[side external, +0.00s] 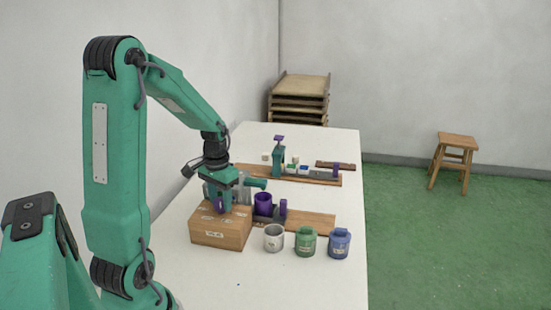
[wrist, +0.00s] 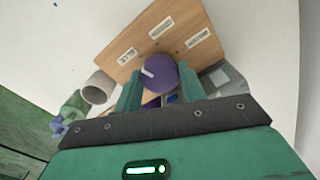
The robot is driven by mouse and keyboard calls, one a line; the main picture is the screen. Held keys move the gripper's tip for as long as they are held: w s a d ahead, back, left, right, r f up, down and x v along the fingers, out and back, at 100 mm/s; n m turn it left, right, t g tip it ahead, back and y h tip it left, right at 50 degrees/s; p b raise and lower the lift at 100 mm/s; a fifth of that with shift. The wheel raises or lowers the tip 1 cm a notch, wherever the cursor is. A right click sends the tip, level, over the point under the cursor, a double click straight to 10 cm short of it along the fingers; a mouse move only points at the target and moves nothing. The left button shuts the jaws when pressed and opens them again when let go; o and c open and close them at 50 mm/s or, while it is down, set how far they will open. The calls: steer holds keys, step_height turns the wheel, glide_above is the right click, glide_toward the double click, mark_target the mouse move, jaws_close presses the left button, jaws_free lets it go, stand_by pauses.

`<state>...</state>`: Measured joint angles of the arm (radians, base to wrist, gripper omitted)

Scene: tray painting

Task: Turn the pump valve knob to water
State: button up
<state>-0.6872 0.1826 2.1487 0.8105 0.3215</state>
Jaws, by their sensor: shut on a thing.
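The pump valve is a wooden box (side external: 215,240) with a purple knob (side external: 221,205) on top, near the front left of the white table. In the wrist view the purple knob (wrist: 160,72) carries a short white pointer mark on its upper left side. Three white labels lie on the box top around it: a left label (wrist: 127,55), a middle label (wrist: 161,27) and a right label (wrist: 198,37). Their words are too small to read surely. The pointer is nearest the left label. My gripper (wrist: 160,85) is shut on the knob, one finger on each side.
A white cup (side external: 274,238), a green container (side external: 306,242) and a blue container (side external: 340,243) stand right of the box. A purple cup (side external: 263,205) and a wooden board (side external: 315,223) lie just behind. A second board (side external: 325,179) with a green stand (side external: 279,160) is farther back.

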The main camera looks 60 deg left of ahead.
mark_target(221, 200)
steer(key=m, duration=0.5)
steer(key=shift+m, duration=0.3)
steer(key=m, duration=1)
steer(key=shift+r+m, duration=0.1)
steer(key=shift+m, duration=0.3)
steer(key=m, duration=0.5)
steer(key=shift+m, duration=0.4)
steer(key=o, duration=1)
steer(key=shift+r, duration=3.85)
